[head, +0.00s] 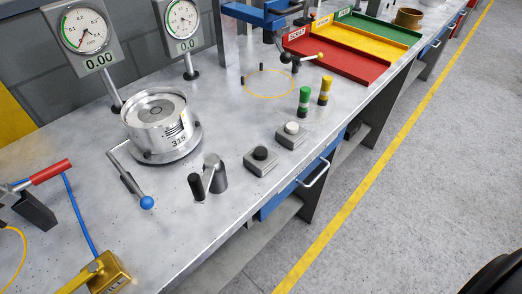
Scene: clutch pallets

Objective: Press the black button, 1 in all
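The black button (260,153) is a round knob on top of a small grey box (262,168) near the front edge of the metal workbench. Nothing touches it and nothing covers it. A similar grey box with a white button (291,128) stands just behind it to the right. Neither of my grippers shows in the head view.
A black-handled crank (197,185), a blue-knobbed lever (146,202) and a metal cylinder fixture (157,119) stand left of the buttons. Green (304,101) and yellow (325,91) posts stand behind. Red, yellow and green trays (340,62) lie farther back.

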